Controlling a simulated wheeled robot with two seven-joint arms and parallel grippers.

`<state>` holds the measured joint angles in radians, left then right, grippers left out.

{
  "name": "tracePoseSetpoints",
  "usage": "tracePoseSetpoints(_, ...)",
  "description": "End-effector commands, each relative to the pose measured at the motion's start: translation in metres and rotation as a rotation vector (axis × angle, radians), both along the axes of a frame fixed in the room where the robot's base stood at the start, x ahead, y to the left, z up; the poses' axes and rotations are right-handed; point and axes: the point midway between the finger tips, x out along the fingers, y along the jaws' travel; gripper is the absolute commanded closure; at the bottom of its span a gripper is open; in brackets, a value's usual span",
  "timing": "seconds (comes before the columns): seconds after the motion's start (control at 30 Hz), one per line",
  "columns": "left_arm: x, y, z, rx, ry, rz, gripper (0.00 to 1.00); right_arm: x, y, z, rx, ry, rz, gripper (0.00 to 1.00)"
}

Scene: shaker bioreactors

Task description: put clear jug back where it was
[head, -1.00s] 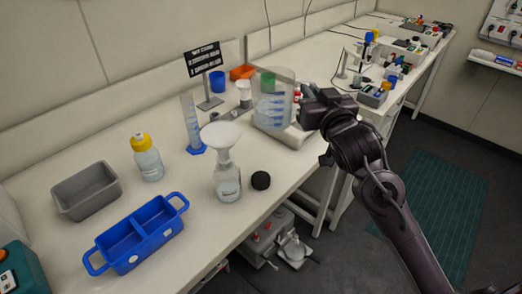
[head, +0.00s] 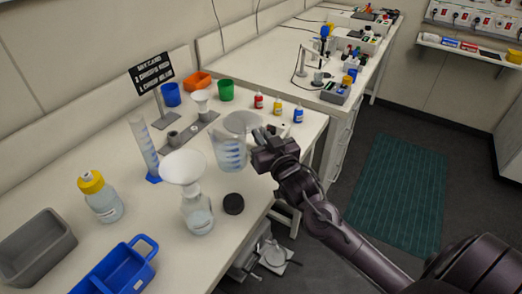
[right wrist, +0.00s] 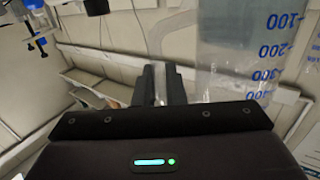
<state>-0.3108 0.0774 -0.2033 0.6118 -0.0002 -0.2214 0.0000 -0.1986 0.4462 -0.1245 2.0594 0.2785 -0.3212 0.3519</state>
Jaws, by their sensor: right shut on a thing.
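The clear jug (head: 230,152), with blue scale marks, is at the middle of the head view, to the right of the funnel-topped flask and behind the black cap. It looks slightly tilted. I cannot tell whether its base touches the bench. My right gripper (head: 262,156) is at its right side, shut on it. In the right wrist view the fingers (right wrist: 160,84) close on a narrow clear part, apparently the handle, beside the jug wall (right wrist: 232,55). My left gripper is not in view.
A flask with a white funnel (head: 183,168) stands close left of the jug, and a black cap (head: 233,204) lies in front. Behind are a green cup (head: 226,90) and small bottles (head: 278,107). A measuring cylinder (head: 144,145), blue carrier (head: 118,276) and grey bin (head: 35,246) are leftward.

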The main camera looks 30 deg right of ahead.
Motion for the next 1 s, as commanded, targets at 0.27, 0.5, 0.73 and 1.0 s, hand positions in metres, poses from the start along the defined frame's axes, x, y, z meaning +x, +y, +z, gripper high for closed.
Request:
tracePoseSetpoints(0.27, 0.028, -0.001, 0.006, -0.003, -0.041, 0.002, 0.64, 0.0, 0.0, -0.028, 0.001, -0.001, 0.0, 1.0)
tracePoseSetpoints(0.5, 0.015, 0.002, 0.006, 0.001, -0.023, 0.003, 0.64, 0.0, 0.0, -0.053, 0.002, -0.003, -0.001, 1.0)
tracePoseSetpoints(0.73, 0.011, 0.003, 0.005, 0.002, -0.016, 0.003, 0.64, 0.0, 0.0, -0.054, 0.002, -0.004, 0.0, 1.0)
tracePoseSetpoints(1.0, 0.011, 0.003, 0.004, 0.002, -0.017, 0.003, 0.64, 0.0, 0.0, -0.057, 0.001, -0.001, 0.0, 0.7)
